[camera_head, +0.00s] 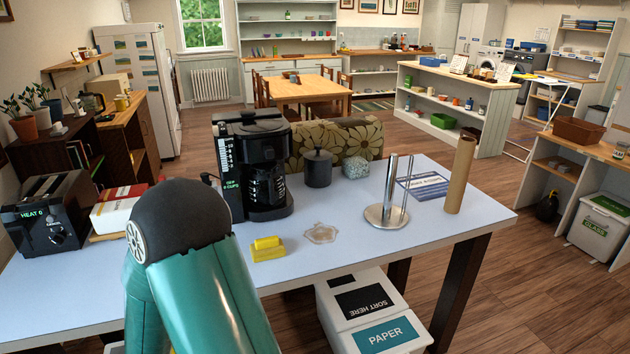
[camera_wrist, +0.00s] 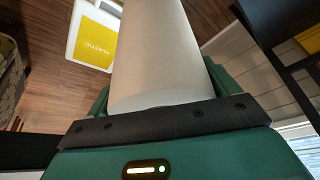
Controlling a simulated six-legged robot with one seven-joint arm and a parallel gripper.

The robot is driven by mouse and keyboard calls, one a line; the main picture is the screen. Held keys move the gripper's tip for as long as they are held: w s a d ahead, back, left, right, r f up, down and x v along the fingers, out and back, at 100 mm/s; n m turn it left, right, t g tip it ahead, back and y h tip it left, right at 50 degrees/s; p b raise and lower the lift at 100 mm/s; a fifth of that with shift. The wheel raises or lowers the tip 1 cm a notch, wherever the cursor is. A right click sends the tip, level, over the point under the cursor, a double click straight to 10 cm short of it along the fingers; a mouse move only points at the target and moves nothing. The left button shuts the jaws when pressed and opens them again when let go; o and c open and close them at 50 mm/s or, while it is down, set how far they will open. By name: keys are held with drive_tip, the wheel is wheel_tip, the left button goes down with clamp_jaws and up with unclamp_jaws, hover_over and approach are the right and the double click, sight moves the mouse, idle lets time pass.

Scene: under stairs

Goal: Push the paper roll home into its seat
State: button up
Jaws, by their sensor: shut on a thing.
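The white paper roll (camera_wrist: 160,55) fills the middle of the wrist view, its near end at the dark bar across my gripper (camera_wrist: 160,92). My gripper's green fingers show on both sides of the roll and are shut on it. The roll's far end runs out of the top of that view. In the head view my gripper and the roll do not show; only my arm is seen in front of the table. A metal stand (camera_head: 387,215) with a round base and upright rods is on the table, empty. I cannot tell whether it is the roll's seat.
The pale table (camera_head: 330,243) holds a brown cardboard tube (camera_head: 460,175), a coffee maker (camera_head: 251,165), a dark canister (camera_head: 318,168) and a yellow block (camera_head: 267,248). A paper bin (camera_head: 385,336) stands below. The wrist view shows a yellow-labelled plastic bin (camera_wrist: 92,38) and wooden floor.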

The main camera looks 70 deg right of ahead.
drive_tip(key=w+a+f, duration=0.3)
drive_tip(key=a+f, duration=0.2)
drive_tip(key=f, duration=0.2)
drive_tip(key=w+a+f, duration=0.3)
drive_tip(key=a+f, duration=0.1)
drive_tip(key=f, duration=0.3)
drive_tip(key=shift+w+a, duration=0.35)
drive_tip(key=shift+a, duration=0.05)
